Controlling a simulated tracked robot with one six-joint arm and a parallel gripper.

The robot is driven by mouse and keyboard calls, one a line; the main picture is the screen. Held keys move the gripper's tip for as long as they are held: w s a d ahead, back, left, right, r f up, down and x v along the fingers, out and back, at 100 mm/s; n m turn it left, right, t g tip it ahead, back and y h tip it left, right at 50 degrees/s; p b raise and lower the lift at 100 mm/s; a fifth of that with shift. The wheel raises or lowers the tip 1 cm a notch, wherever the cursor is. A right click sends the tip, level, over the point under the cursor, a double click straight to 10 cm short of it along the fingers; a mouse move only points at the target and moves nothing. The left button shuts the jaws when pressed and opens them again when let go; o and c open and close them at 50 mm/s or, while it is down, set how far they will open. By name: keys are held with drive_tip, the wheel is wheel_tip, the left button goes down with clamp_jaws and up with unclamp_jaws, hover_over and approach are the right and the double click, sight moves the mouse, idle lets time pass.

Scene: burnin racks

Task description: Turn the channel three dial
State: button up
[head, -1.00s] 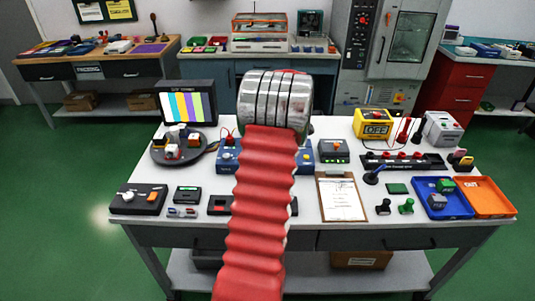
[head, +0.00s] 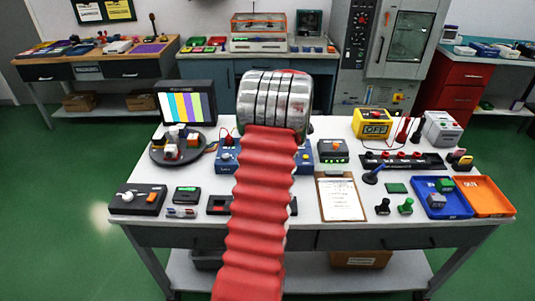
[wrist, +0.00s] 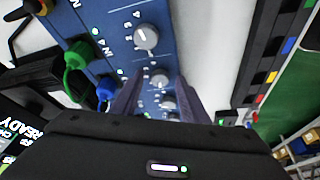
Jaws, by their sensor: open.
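In the wrist view a blue panel (wrist: 115,25) carries several grey round dials in a row with white markings. The nearest-looking, largest dial (wrist: 146,37) lies beyond my fingertips. A smaller dial (wrist: 160,77) shows between the fingertips, and another dial (wrist: 167,103) lies deeper between the fingers. I cannot tell which dial is channel three. My gripper (wrist: 157,80) is open, one dark finger on each side, with nothing held. In the head view the blue unit (head: 228,156) stands on the white table, its middle hidden behind my red arm; my fingers are hidden there too.
Green (wrist: 75,56) and blue (wrist: 105,90) plugs stick out left of the dials. In the head view a clipboard (head: 341,198) lies right of my arm, a round turntable (head: 160,158) left. Blue (head: 450,211) and orange (head: 485,204) trays sit at the right.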

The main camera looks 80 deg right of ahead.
drive_tip(key=v, duration=1.3)
drive_tip(key=shift+s+r, duration=0.2)
drive_tip(key=shift+r, duration=0.05)
drive_tip(key=shift+w+a, duration=0.1)
drive_tip(key=shift+w, duration=0.05)
drive_tip(key=w+a+r, duration=0.4)
drive_tip(key=w+a, duration=0.6)
drive_tip(key=w, duration=0.1)
drive_tip(key=w+a+r, duration=0.3)
drive_tip(key=w+a, duration=0.6)
drive_tip(key=w, duration=0.3)
drive_tip(key=w+a+r+n, duration=0.1)
drive_tip(key=w+a, duration=0.2)
drive_tip(key=a, duration=0.6)
drive_tip(key=w+a+r, duration=0.1)
drive_tip(key=w+a, duration=0.2)
drive_tip(key=a, duration=0.6)
drive_tip(key=s+a+f, duration=0.2)
drive_tip(key=s+a, duration=0.1)
drive_tip(key=a, duration=1)
drive_tip(key=s+a+f+t, duration=0.1)
drive_tip(key=s+a, duration=0.3)
drive_tip(key=a, duration=0.9)
drive_tip(key=shift+s+a+f+n+y, duration=0.2)
drive_tip(key=shift+a+f+n+y, duration=0.1)
drive_tip(key=shift+a+f+n, duration=0.15)
